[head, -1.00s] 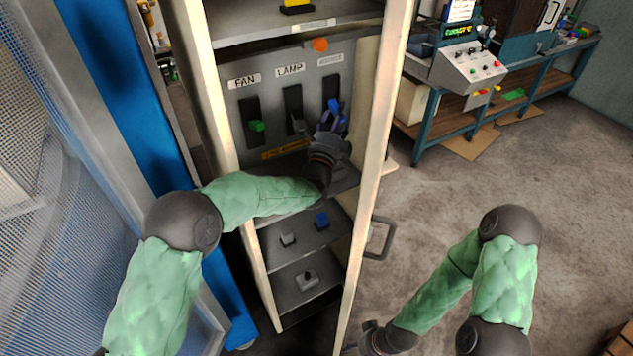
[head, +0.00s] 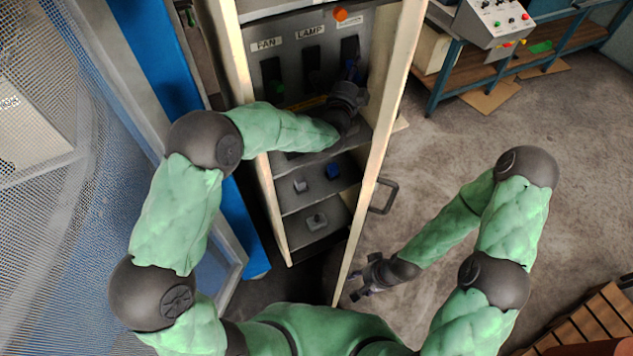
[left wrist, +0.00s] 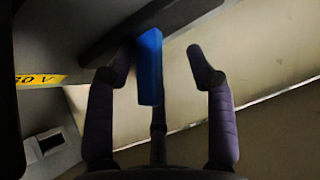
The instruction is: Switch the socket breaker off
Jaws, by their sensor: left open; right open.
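The socket breaker is the rightmost of three slots on the grey panel, under a label (head: 349,20) too small to read clearly. Its blue handle (left wrist: 150,65) shows in the left wrist view between the fingers of my left gripper (left wrist: 160,68), which are open on either side of it. In the head view my left gripper (head: 352,72) is at the lower part of the dark slot (head: 349,46) and hides most of the handle, so its exact setting is unclear. My right gripper (head: 364,288) is open and empty, low over the floor right of the cabinet.
An orange knob (head: 340,14) is above. The cabinet's pale right post (head: 385,130) stands close to my left forearm.

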